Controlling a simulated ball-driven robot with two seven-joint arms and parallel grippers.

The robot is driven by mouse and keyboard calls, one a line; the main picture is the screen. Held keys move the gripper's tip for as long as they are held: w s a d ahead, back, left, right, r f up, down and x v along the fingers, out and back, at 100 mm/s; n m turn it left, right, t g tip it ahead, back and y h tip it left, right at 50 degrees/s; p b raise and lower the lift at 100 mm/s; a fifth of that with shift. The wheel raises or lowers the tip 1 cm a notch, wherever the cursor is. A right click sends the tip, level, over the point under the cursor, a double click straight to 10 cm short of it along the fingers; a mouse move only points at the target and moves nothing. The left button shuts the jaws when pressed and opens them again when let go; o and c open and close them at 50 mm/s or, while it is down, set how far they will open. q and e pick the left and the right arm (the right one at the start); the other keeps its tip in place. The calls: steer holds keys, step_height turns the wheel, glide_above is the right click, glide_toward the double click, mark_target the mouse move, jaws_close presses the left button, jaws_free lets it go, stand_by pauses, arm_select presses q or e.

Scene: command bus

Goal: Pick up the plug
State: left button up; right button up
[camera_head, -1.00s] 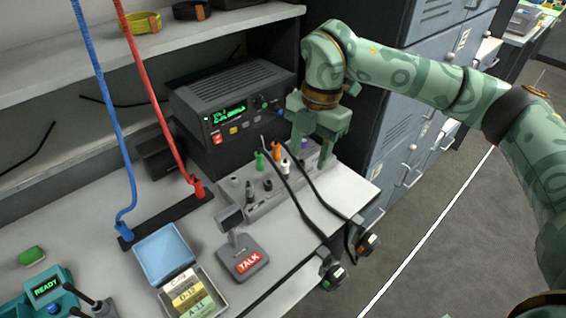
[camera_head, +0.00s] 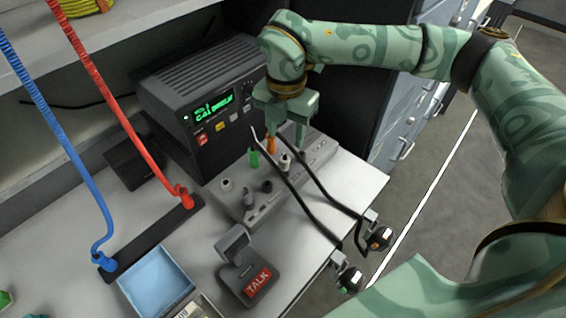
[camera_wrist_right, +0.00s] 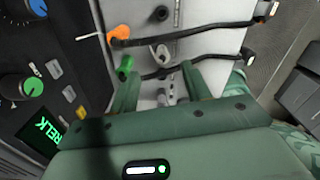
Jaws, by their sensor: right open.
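Several plugs stand in a grey jack panel (camera_head: 238,205). A green plug (camera_head: 254,158), an orange plug (camera_head: 271,145) and a pale plug (camera_head: 285,161) show in the head view. They also show in the right wrist view: green (camera_wrist_right: 125,66), orange (camera_wrist_right: 119,34), pale (camera_wrist_right: 161,53). I cannot tell which is the task's plug. My right gripper (camera_head: 284,126) is open and points down at the panel's far end. In the wrist view its fingers (camera_wrist_right: 158,76) hold nothing; the green plug is beside the left fingertip. My left gripper is not in view.
Two black cables (camera_head: 318,185) run from the panel over the table's front edge to round connectors (camera_head: 349,279). A dark console (camera_head: 205,90) stands behind the panel. The TALK unit (camera_head: 250,275), a blue tray (camera_head: 156,280) and blue and red coiled cords are at left.

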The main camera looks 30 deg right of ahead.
mark_target(285, 158)
steer(key=shift+f, duration=0.95)
steer(key=shift+s+f+b, duration=0.1)
steer(key=shift+f+b, duration=0.3)
steer(key=shift+f, duration=0.4)
step_height(285, 158, down, 5)
steer(key=shift+s+a+r+b, duration=0.15)
steer(key=shift+r+b, duration=0.05)
steer(key=shift+b, duration=0.6)
steer(key=shift+r, duration=0.1)
steer(key=c, duration=0.9)
